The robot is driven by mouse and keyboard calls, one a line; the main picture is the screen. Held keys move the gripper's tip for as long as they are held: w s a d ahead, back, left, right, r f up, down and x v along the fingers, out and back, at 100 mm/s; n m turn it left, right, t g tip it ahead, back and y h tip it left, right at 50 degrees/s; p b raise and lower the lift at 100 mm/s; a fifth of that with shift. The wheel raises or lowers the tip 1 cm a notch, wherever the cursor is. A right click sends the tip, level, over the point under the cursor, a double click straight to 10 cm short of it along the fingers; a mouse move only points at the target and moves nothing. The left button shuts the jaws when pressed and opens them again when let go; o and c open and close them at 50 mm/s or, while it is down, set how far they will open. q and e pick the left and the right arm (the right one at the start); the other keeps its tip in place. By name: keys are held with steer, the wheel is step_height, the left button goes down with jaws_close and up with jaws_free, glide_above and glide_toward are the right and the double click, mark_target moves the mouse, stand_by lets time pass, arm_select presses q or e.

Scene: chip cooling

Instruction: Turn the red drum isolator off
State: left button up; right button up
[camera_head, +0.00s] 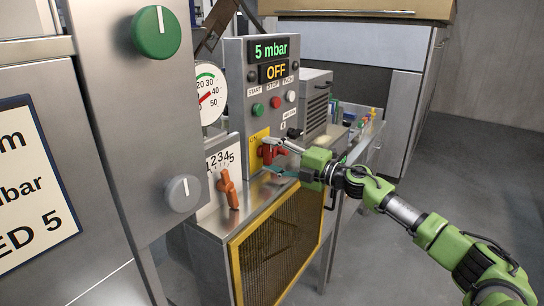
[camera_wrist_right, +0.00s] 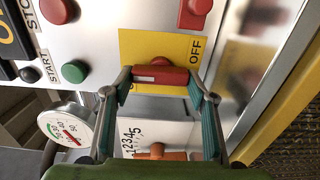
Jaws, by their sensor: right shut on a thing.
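The red drum isolator (camera_head: 267,153) is a red handle on a yellow plate (camera_head: 256,140), low on the grey control panel. The right wrist view shows the red handle (camera_wrist_right: 160,76) lying crosswise on its yellow plate (camera_wrist_right: 145,46), with the word OFF at the plate's right. My right gripper (camera_head: 282,157) is at the handle. Its fingers (camera_wrist_right: 160,84) are shut on the handle, one at each end in the right wrist view. Part of the plate's lettering is hidden behind a finger. My left gripper is not in view.
The panel displays (camera_head: 272,60) read 5 mbar and OFF. Start, stop and other buttons (camera_head: 274,102) sit above the isolator. An orange lever (camera_head: 229,188) on a numbered scale stands left of it. A yellow-framed mesh guard (camera_head: 278,250) is below. Open floor (camera_head: 455,165) lies at right.

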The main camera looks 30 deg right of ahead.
steer(key=o, duration=1.1)
steer(key=shift+s, duration=0.15)
steer(key=shift+s+d+f, duration=0.15)
steer(key=shift+s+d, duration=0.1)
steer(key=shift+s, duration=0.3)
steer(key=shift+v, duration=5.3)
